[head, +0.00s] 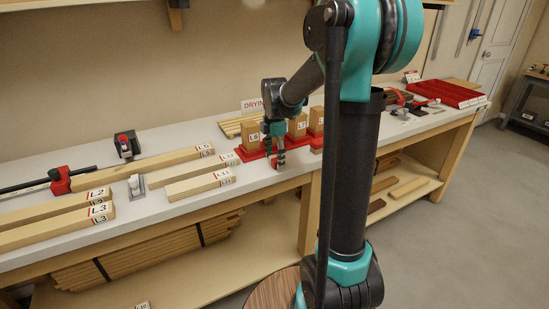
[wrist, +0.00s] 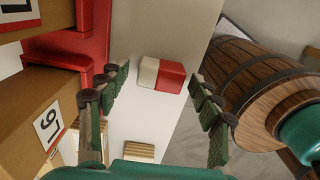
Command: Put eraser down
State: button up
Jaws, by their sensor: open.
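The eraser is a small block, half white and half red (wrist: 162,75). In the wrist view it lies on the pale bench top close to the front edge. My gripper (wrist: 160,87) is open, with one finger to the left of the eraser and one to the right. Gaps show between the eraser and both fingers.
Red holders with upright labelled wood blocks (head: 298,124) stand just behind and right of my gripper. Labelled boards (head: 200,185) and a red clamp (head: 60,180) lie to the left. A red divided tray (head: 455,94) is at the far right. The bench top (head: 232,196) has a narrow clear front strip.

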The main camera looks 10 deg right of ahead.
aim_at(274, 158)
notch_tip(274, 158, up, 12)
jog(key=s+d+f+m+t, duration=0.2)
jog(key=s+f+m, duration=0.8)
jog(key=s, duration=0.1)
jog(key=s+d+f+m+t, duration=0.2)
jog(key=s+f+m, duration=0.9)
jog(key=shift+m, duration=0.3)
jog(key=shift+o, duration=0.5)
